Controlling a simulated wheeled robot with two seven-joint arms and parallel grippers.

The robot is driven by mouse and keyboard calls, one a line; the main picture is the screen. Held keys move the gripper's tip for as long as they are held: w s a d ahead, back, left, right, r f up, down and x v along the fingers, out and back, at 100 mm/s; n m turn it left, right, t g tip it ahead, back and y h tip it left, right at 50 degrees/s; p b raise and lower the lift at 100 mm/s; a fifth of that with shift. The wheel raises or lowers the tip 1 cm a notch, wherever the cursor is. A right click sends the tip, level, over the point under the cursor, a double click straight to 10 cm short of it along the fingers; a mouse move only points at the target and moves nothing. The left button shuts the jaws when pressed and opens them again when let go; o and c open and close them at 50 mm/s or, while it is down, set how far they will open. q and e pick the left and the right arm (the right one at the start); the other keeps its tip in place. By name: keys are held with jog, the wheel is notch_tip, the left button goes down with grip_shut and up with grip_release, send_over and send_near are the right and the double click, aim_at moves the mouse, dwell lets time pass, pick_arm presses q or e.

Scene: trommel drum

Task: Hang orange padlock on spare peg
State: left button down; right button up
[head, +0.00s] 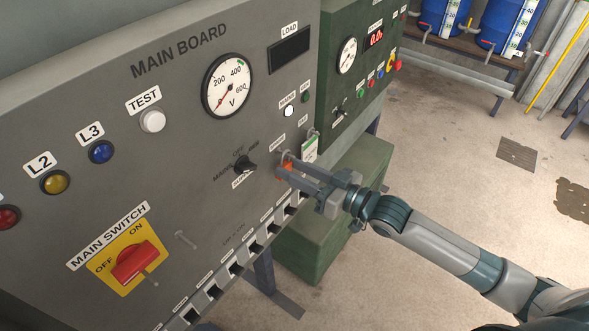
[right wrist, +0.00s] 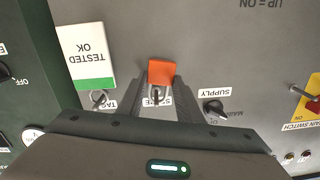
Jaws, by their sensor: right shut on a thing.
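The orange padlock (head: 285,171) is between the fingertips of my right gripper (head: 290,174), close against the grey main board. In the right wrist view the orange body (right wrist: 162,72) sits at the ends of my right gripper's fingers (right wrist: 160,82). Its grey shackle (right wrist: 157,94) lies over the peg label, partly legible as SPARE, where a peg end seems to show. I cannot tell for sure whether the shackle is around that peg. My left gripper is not in view.
A white and green TESTED OK tag (right wrist: 88,52) hangs just beside the padlock. The black supply knob (head: 244,166) is close on its other side. A red main switch (head: 135,262) and a bare peg (head: 186,240) are at lower left. A green box (head: 330,215) stands below.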

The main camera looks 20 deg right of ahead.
jog(key=o, duration=1.2)
jog(key=shift+s+d+f, duration=0.1)
jog(key=shift+s+d, duration=0.3)
jog(key=shift+s, duration=0.05)
jog(key=b+v, duration=0.5)
jog(key=v, duration=1.1)
jog(key=shift+s+r, duration=0.15)
jog(key=shift+r, duration=0.05)
